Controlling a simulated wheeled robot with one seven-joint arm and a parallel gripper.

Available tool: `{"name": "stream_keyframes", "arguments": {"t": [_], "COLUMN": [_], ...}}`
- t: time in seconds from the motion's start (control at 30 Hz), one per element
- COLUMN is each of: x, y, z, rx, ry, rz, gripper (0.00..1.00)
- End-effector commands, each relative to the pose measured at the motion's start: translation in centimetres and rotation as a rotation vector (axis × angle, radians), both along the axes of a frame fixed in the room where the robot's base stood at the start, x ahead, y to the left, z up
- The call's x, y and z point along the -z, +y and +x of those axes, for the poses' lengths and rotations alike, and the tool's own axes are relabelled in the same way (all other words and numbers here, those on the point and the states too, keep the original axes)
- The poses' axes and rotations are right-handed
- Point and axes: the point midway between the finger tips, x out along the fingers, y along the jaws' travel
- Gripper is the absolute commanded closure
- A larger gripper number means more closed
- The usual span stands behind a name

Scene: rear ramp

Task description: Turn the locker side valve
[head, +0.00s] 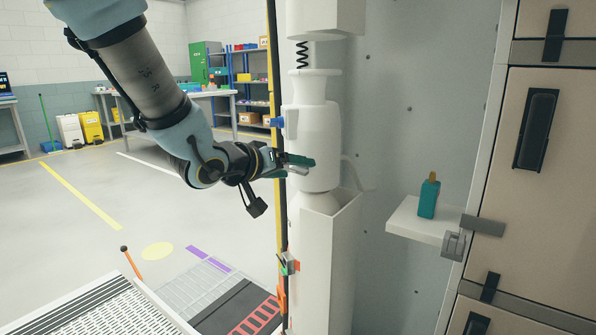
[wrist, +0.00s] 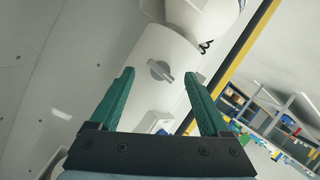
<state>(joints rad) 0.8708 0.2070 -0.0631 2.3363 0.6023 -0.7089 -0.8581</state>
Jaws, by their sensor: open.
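A white canister (head: 318,135) stands upright on a white pedestal beside the locker wall. In the wrist view, a grey round valve with a raised bar handle (wrist: 160,70) sits on the canister's side (wrist: 145,55). The bar lies tilted in that picture. My gripper (head: 300,168) is at the canister's lower part, with green fingers pointing at it. In the wrist view, my open gripper (wrist: 158,76) has one finger on each side of the valve, with nothing held. I cannot tell how far the fingertips are from it.
A white shelf (head: 405,218) with a teal bottle (head: 428,199) juts from the wall at right. Beige locker doors (head: 550,160) stand beyond it. A yellow-black post (head: 275,80) rises behind the canister. Open floor lies at left, with a ramp (head: 95,315) at lower left.

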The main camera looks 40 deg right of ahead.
Motion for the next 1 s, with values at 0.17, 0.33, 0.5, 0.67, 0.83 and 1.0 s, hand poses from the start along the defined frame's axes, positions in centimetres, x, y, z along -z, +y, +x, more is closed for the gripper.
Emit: {"name": "stream_keyframes", "arguments": {"t": [0.17, 0.33, 0.5, 0.67, 0.83, 1.0], "x": [-1.3, -2.5, -3.3, -3.5, -3.5, -3.4], "y": [3.0, 6.1, 8.3, 9.2, 9.3, 9.3], "z": [-0.6, -1.4, -2.0, -2.2, -2.2, -2.2], "rx": [0.000, 0.003, 0.006, 0.007, 0.008, 0.009], "ry": [-0.003, -0.002, -0.002, -0.003, -0.002, -0.003], "rz": [-0.001, 0.000, -0.001, 0.001, 0.000, 0.000], "gripper": [0.20, 0.20, 0.20, 0.20, 0.20, 0.20]}}
